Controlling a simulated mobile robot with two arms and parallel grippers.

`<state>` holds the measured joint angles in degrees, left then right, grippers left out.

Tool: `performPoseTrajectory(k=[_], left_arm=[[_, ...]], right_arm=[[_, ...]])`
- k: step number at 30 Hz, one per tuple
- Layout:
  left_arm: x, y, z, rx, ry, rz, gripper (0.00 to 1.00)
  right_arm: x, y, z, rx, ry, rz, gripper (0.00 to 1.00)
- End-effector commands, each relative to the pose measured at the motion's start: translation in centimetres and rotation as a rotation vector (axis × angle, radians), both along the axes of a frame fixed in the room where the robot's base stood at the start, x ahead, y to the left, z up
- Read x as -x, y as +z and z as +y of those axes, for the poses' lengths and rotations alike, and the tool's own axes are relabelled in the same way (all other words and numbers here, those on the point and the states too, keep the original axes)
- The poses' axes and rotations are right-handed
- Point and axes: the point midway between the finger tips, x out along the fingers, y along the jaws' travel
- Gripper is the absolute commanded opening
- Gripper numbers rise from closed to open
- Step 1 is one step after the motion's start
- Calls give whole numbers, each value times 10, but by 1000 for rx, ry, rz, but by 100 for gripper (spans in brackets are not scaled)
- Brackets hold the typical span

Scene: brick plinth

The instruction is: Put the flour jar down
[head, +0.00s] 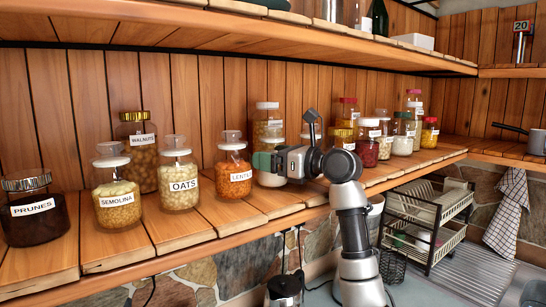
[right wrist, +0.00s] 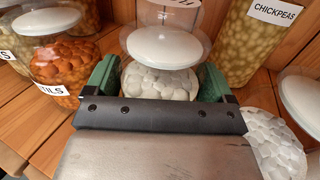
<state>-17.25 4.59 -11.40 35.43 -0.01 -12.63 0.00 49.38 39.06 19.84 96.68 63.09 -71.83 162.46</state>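The jar with white contents and a pale domed lid, which I take as the flour jar (right wrist: 160,82), is between the green fingers of my right gripper (right wrist: 160,88) in the right wrist view. The fingers close on both sides of it. My left gripper is out of view.
The lentils jar (head: 233,172) stands close left of the held jar; oats (head: 180,180), semolina (head: 116,195) and prunes (head: 37,212) stand farther left. A chickpeas jar (right wrist: 247,40) is behind right. Another white-filled jar (right wrist: 272,145) is close right. An upper shelf (head: 240,32) overhangs.

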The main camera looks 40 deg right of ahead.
Motion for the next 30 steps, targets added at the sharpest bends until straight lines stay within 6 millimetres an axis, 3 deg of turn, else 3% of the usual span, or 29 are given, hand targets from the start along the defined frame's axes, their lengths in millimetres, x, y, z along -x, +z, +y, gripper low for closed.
performPoseTrajectory(k=[10,13,24,30], left_arm=[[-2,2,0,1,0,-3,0],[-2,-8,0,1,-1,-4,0],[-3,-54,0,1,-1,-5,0],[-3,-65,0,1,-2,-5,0]], right_arm=[[0,4,0,1,0,0,89],[9,-1,-3,2,-1,-2,89],[83,-3,-24,2,-4,-4,89],[109,0,-32,2,-2,-2,89]])
